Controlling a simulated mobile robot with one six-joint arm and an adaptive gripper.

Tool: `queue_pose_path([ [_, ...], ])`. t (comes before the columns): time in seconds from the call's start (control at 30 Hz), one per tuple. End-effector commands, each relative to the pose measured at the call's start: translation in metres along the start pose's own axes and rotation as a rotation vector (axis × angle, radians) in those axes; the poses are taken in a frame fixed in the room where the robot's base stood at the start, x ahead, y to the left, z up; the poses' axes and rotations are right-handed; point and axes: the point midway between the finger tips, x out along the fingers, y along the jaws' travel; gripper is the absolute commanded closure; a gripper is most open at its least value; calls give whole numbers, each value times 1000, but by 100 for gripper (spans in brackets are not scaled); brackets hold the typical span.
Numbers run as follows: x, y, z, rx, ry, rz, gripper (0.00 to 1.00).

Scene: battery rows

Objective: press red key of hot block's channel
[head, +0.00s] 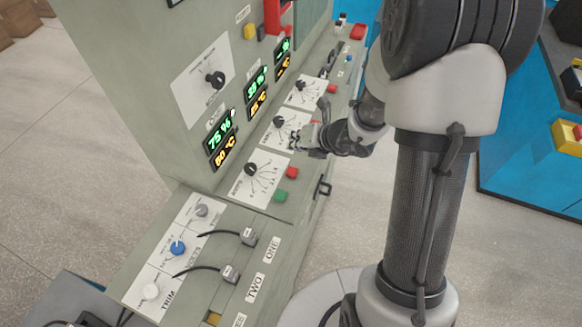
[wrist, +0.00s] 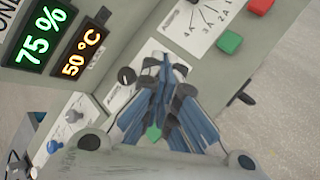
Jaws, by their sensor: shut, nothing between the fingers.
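The nearest channel has a display (head: 220,144) reading 75 %; its temperature looks like 50 °C in the wrist view (wrist: 84,55). The middle display (head: 257,90) seems to show 15 °C; the far one (head: 283,58) is too small to read. The nearest channel's red key (head: 292,172) shows in the head view, beside its green key (head: 280,195). The fingers appear to hide that red key in the wrist view. My gripper (head: 302,139) is shut and empty. In the wrist view its fingertips (wrist: 166,66) overlap the panel right of the nearest knob (wrist: 127,76). Contact cannot be told.
The middle channel's red key (wrist: 260,6) and green key (wrist: 229,42) show in the wrist view. The far channel has a red key (head: 332,88). Cables (head: 205,270) and trim knobs (head: 178,247) lie at the near end. A handle (head: 323,189) sticks out at the console's edge.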

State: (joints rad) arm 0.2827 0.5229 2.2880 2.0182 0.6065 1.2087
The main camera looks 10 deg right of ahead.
Motion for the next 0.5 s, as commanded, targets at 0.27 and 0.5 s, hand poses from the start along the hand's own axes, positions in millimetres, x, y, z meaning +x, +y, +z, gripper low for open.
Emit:
queue_pose_path([
  [0.27,5,-3,-4,-2,1,1,100],
  [0.5,23,-16,-17,-3,1,0,100],
])
